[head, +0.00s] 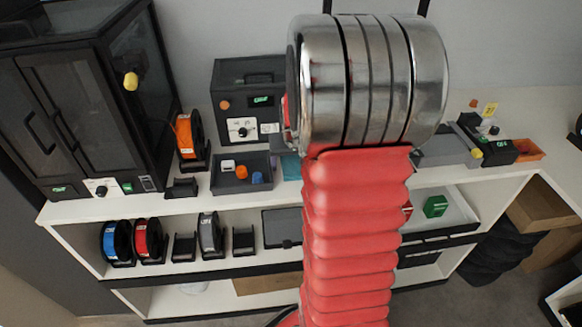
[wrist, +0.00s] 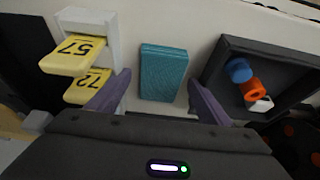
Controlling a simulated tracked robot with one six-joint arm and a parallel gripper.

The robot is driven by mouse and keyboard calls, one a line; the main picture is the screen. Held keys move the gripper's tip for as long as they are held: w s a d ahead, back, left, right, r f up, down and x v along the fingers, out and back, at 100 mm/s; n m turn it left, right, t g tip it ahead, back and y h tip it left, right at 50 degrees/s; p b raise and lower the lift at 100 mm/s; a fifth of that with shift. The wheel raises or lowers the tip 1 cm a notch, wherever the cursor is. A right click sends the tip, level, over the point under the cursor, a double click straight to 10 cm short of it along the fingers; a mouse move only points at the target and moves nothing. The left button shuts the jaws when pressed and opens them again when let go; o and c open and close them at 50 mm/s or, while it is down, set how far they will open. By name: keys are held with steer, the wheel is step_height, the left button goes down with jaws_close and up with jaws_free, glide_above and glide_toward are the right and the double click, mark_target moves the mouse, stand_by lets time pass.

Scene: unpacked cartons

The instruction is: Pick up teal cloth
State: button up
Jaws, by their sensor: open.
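The teal cloth (wrist: 163,72) lies as a folded, ribbed rectangle on the white shelf top in the wrist view. My gripper (wrist: 159,81) is open, with one purple finger on each side of the cloth's near part. The fingers look apart from the cloth; their height above it is hard to tell. In the head view a small part of the teal cloth (head: 291,168) shows beside my red arm, which hides the rest.
Right of the cloth is a dark tray (wrist: 207,75) holding blue, orange and white parts. Left are yellow tags (wrist: 78,57) marked 57 and 72, by a white holder (wrist: 103,35). A dark box with a dial (head: 227,103) stands behind the tray in the head view.

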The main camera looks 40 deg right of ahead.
steer(key=shift+c, duration=0.2)
steer(key=c, duration=1.1)
